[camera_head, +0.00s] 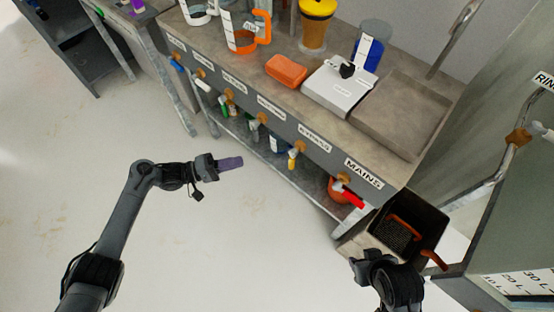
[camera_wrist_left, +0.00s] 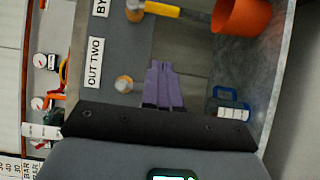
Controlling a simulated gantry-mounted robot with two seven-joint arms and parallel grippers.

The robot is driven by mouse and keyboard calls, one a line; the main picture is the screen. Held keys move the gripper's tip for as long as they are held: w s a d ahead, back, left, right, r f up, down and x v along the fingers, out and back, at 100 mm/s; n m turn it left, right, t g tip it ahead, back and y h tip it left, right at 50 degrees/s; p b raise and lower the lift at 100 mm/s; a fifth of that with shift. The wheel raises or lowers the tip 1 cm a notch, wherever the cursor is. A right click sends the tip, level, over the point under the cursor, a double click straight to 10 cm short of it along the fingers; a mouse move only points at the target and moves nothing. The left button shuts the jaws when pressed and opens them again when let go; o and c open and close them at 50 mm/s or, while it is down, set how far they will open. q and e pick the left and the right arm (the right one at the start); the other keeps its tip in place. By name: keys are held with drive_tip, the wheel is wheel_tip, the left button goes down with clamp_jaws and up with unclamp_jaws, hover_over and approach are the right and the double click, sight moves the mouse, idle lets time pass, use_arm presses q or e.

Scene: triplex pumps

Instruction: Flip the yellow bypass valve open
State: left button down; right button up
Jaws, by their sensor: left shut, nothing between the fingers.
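The yellow bypass valve (camera_head: 293,160) is under the BYPASS label (camera_head: 315,138) on the front panel of the bench, its handle hanging down from a brass stem. In the left wrist view the yellow handle (camera_wrist_left: 162,8) shows at the top edge, partly cut off, pointing away from the label strip. My left gripper (camera_head: 231,163) has purple fingers that are shut and empty. It is in front of the bench, left of the valve and apart from it. In the left wrist view the fingertips (camera_wrist_left: 160,64) sit beside the OUT TWO label and its brass stem. My right gripper (camera_head: 372,262) is at the lower right, its fingers not clear.
Several other valves line the panel, with a red one (camera_head: 353,199) under MAINS. A dark bin (camera_head: 433,222) stands right of the bench. An orange container (camera_wrist_left: 240,14) is near the valves in the wrist view.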

use_arm(q)
drive_tip(key=b, duration=0.5)
approach(292, 162)
drive_tip(key=w+d+f, duration=0.2)
drive_tip(key=w+d, duration=0.2)
drive_tip(key=d, duration=0.1)
drive_tip(key=shift+d+f, duration=0.1)
drive_tip(key=shift+f, duration=0.05)
drive_tip(key=shift+p, duration=0.3)
